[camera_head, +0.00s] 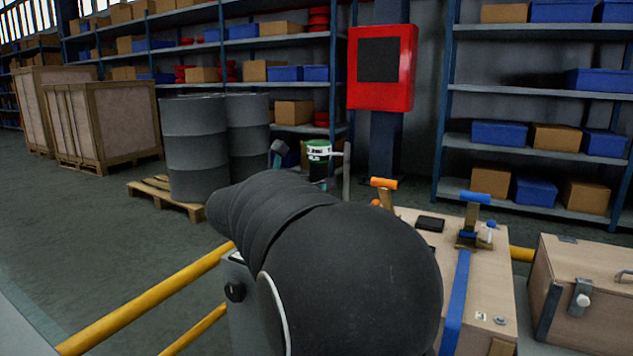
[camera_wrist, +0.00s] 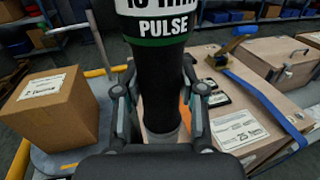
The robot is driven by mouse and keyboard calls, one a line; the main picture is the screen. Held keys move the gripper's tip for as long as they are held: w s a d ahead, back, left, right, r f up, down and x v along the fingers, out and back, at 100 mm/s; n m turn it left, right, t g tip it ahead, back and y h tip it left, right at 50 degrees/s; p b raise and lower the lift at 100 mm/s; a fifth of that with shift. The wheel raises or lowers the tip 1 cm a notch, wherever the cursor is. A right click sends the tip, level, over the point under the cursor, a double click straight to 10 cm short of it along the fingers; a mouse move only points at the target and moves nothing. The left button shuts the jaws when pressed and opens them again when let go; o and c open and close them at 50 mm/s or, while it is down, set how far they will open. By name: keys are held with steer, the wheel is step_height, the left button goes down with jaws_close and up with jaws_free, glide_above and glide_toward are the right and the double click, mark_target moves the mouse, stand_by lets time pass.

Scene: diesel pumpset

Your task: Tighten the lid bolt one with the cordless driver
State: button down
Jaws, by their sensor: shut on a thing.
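In the wrist view my gripper (camera_wrist: 158,110) is shut on the cordless driver (camera_wrist: 160,75). The driver's top runs out of the upper edge of that view. In the head view the driver's white and green part (camera_head: 318,150) shows above my dark arm, which hides most of the gripper. I cannot make out lid bolt one or the driver's tip in either view.
A wooden crate top (camera_head: 490,265) with a blue strap (camera_head: 455,300) and a blue-handled clamp (camera_head: 476,198) lies at right. A smaller wooden chest (camera_head: 585,290) stands beside it. A cardboard box (camera_wrist: 55,115) sits left in the wrist view. Yellow rails (camera_head: 150,305) run at lower left.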

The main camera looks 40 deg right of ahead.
steer(key=shift+r, duration=0.1)
steer(key=shift+f+b, duration=1.25)
steer(key=shift+f, duration=1.1)
steer(key=shift+a+f, duration=0.1)
steer(key=shift+f, duration=0.55)
stand_by(2.1)
steer(key=shift+r, duration=0.1)
